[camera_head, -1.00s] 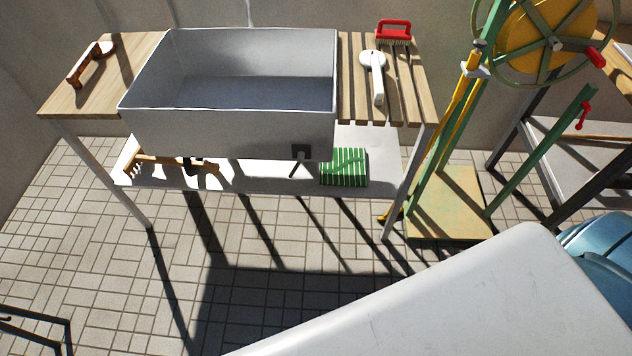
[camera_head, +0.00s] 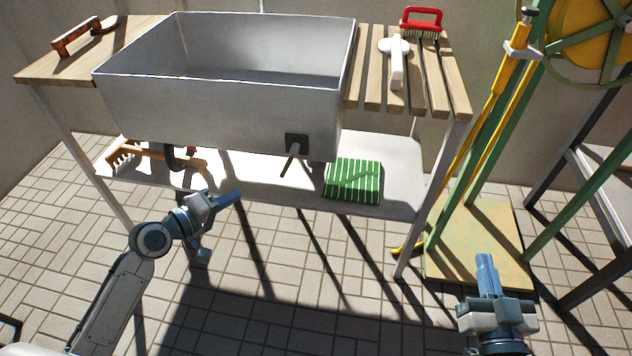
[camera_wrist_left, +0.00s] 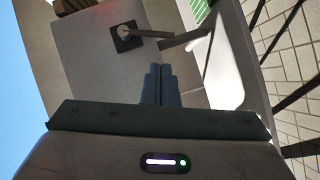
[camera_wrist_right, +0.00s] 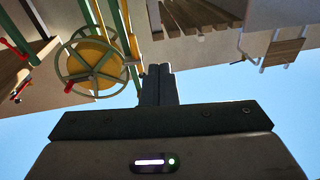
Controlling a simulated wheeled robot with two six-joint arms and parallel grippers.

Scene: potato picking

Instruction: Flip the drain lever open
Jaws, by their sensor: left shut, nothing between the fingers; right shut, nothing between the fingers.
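The drain lever (camera_head: 290,161) is a thin dark handle. It hangs down at a slant from a dark square plate (camera_head: 297,145) on the lower right of the grey sink's front wall (camera_head: 210,113). In the left wrist view the lever (camera_wrist_left: 156,33) sticks out sideways from its plate (camera_wrist_left: 124,37), beyond my fingertips. My left gripper (camera_head: 232,197) is shut and empty, in front of the lower shelf, left of and below the lever, apart from it. My right gripper (camera_head: 484,262) is shut and empty at the lower right, in front of the yellow-green base plate, far from the lever.
A red brush (camera_head: 421,20) and a white-handled tool (camera_head: 397,66) lie on the right slats. A green frame with a yellow wheel stands right. Tiled floor in front is clear.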

